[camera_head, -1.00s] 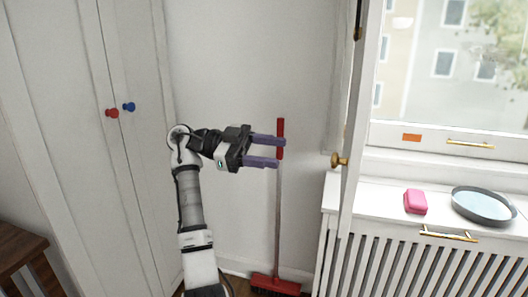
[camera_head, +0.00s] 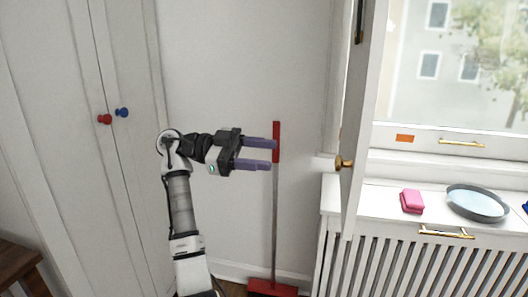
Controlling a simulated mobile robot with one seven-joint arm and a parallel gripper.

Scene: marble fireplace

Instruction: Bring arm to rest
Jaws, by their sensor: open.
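My gripper (camera_head: 274,155) is open and empty, with its two purple fingers apart and pointing right. It is held in the air in the middle of the view, on my bent white and grey arm. The fingertips overlap the red handle grip of a broom (camera_head: 276,200) in the picture; I cannot tell whether they touch it. The broom stands upright against the white wall, its red head on the floor.
A white cabinet (camera_head: 60,150) with red and blue knobs is on the left. An open window sash with a brass knob (camera_head: 344,162) is on the right. A white radiator cover (camera_head: 335,205) carries a pink object (camera_head: 412,201) and a round grey pan (camera_head: 477,203). A wooden stool (camera_head: 18,262) is lower left.

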